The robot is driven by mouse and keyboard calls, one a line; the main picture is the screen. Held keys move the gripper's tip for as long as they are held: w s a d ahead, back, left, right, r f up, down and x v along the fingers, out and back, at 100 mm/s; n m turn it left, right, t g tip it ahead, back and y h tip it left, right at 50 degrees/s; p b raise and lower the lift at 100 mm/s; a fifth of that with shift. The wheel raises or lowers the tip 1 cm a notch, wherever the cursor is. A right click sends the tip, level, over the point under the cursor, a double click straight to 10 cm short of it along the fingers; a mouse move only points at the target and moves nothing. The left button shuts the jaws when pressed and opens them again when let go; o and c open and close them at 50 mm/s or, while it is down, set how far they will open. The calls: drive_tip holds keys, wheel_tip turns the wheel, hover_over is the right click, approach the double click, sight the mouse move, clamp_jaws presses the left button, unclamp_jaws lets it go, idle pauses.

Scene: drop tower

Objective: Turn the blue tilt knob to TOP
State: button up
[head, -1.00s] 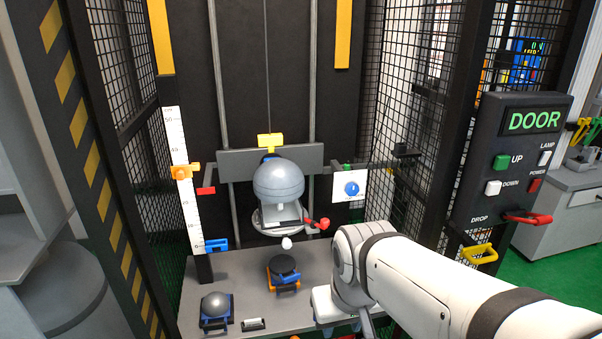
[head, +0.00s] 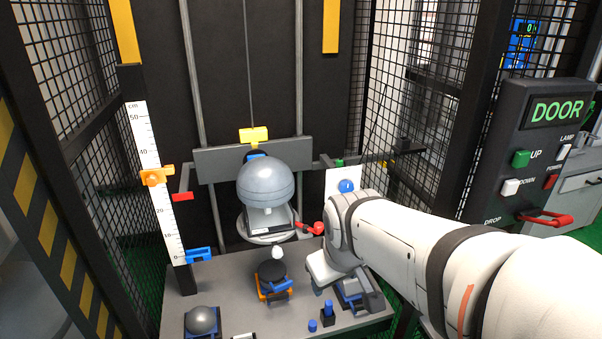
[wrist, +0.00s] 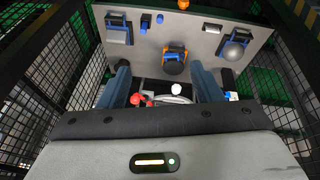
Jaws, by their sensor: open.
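The blue tilt knob (head: 346,186) sits on a white plate (head: 333,182) at the right of the carriage in the head view. My arm's wrist is just below and right of it and covers the plate's lower part, so the knob's markings cannot be read. I cannot make out the knob in the wrist view. My gripper (wrist: 163,86) is open and empty in the wrist view, its two blue-grey fingers wide apart above the bench area. It is apart from the knob.
A grey domed head (head: 265,183) hangs on the carriage, with a red lever (head: 312,228) at its right. The bench (head: 225,275) below carries several small fixtures. A ruler (head: 155,190) stands left. Mesh walls flank the tower, and a DOOR control panel (head: 530,150) is right.

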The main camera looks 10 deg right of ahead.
drive_tip(key=shift+o, duration=1)
drive_tip(key=w+d+f+n+t+b, duration=0.1)
drive_tip(key=w+d+n+b, duration=0.1)
drive_tip(key=w, duration=0.3)
drive_tip(key=w+d+f+n+t+h+b, duration=0.1)
drive_tip(key=w+d+f+n, duration=0.1)
drive_tip(key=w+n, duration=0.1)
drive_tip(key=shift+w+d+t+b, duration=0.35)
drive_tip(key=shift+w+t+b, duration=0.05)
drive_tip(key=shift+w, duration=0.45)
drive_tip(key=n+t+h+b, duration=0.1)
drive_tip(key=n+t+b, duration=0.75)
drive_tip(key=n, duration=0.75)
approach(348, 188)
drive_tip(key=w+n+t+y+b, duration=0.1)
drive_tip(key=w+n+b, duration=0.1)
drive_tip(key=w+n, duration=0.1)
drive_tip(key=w+d+f+n+y+b, duration=0.1)
drive_tip(key=w+n+b, duration=0.1)
drive_tip(key=n, duration=0.3)
drive_tip(key=w+f+n+t+y+b, duration=0.1)
drive_tip(key=w+n, duration=0.3)
drive_tip(key=n, duration=0.1)
drive_tip(key=shift+d+t+b, duration=0.25)
drive_tip(key=shift+t+b, duration=0.1)
drive_tip(key=shift+b, duration=0.05)
drive_tip(key=shift+c, duration=0.2)
drive_tip(key=c, duration=0.9)
